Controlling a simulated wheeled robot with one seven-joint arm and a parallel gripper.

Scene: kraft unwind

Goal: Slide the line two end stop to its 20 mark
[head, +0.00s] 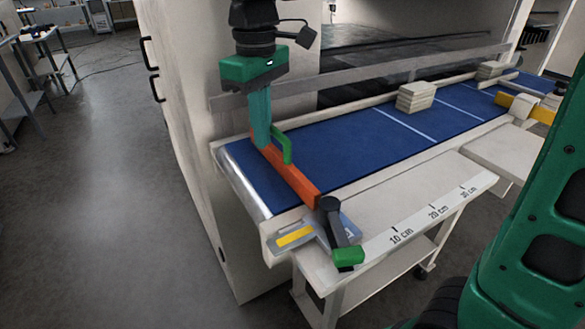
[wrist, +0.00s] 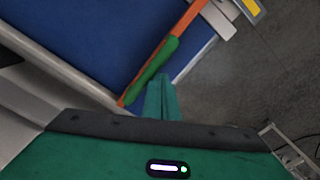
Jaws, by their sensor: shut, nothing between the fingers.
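The end stop is an orange bar (head: 292,178) with a green handle (head: 283,146), lying across the left end of the blue belt (head: 350,145). Its near end has a dark lever (head: 333,218) with a green tip, over the front rail, left of the 10 cm mark. My gripper (head: 262,143) points down, shut and empty, at the far end of the bar beside the handle. In the wrist view the fingers (wrist: 160,100) are close to the handle (wrist: 155,72) and bar (wrist: 190,20); contact is unclear.
A stack of pale boards (head: 415,97) sits on the belt further right, with another stack (head: 491,70) beyond. A yellow part (head: 540,112) is at the right. A grey rail (head: 350,78) runs behind the belt. Open floor (head: 100,200) lies to the left.

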